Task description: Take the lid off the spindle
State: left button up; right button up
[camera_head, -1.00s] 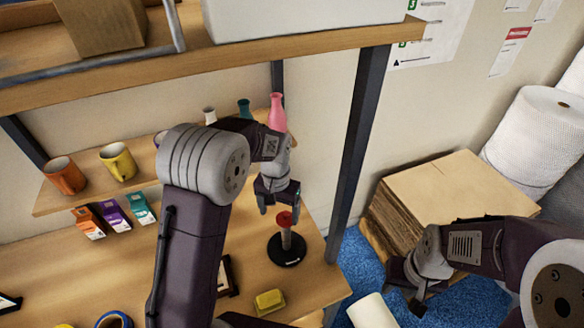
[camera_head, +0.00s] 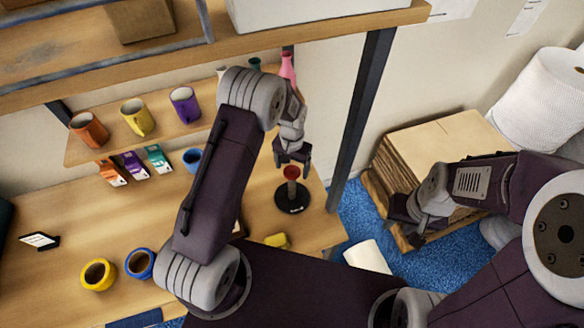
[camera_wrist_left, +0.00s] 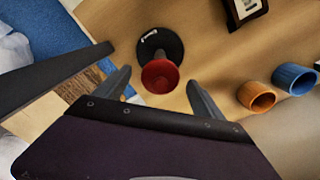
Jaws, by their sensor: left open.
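The red lid (camera_head: 291,172) sits on top of the spindle, a short post on a round black base (camera_head: 292,198) on the wooden table. My left gripper (camera_head: 292,158) hangs just above the lid with its fingers apart. In the left wrist view the lid (camera_wrist_left: 160,77) shows between the two open fingertips (camera_wrist_left: 160,82) of the left gripper, with the black base (camera_wrist_left: 170,42) beyond it. I cannot tell whether the fingers touch the lid. My right gripper (camera_head: 408,222) is away to the right, near the stacked cardboard; its fingers are unclear.
Mugs in orange (camera_head: 88,130), yellow (camera_head: 137,117) and purple (camera_head: 184,103) stand on a low shelf behind. A pink vase (camera_head: 287,70) is behind my left arm. A yellow block (camera_head: 277,240) lies near the table edge. A table leg post (camera_head: 362,115) rises right of the spindle.

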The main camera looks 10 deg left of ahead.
aim_at(293, 169)
pick_arm(q)
jog(key=shift+f, duration=0.25)
jog(key=shift+w, duration=0.1)
jog(key=shift+c, duration=0.3)
jog(key=c, duration=1.3)
jog(key=shift+c, duration=0.4)
jog(key=shift+r+b, duration=0.25)
jog(key=shift+b, duration=0.05)
jog(key=r, duration=0.1)
jog(key=r+b, duration=0.2)
jog(key=shift+s+d+r, duration=0.25)
jog(key=shift+s+r, duration=0.1)
jog(key=s+d+r+b, duration=0.3)
jog(key=s+d+r, duration=0.2)
jog(key=s, duration=0.4)
jog(key=shift+s+d+r+b, duration=0.15)
jog(key=shift+d+r+b, duration=0.15)
jog(key=shift+r, duration=0.6)
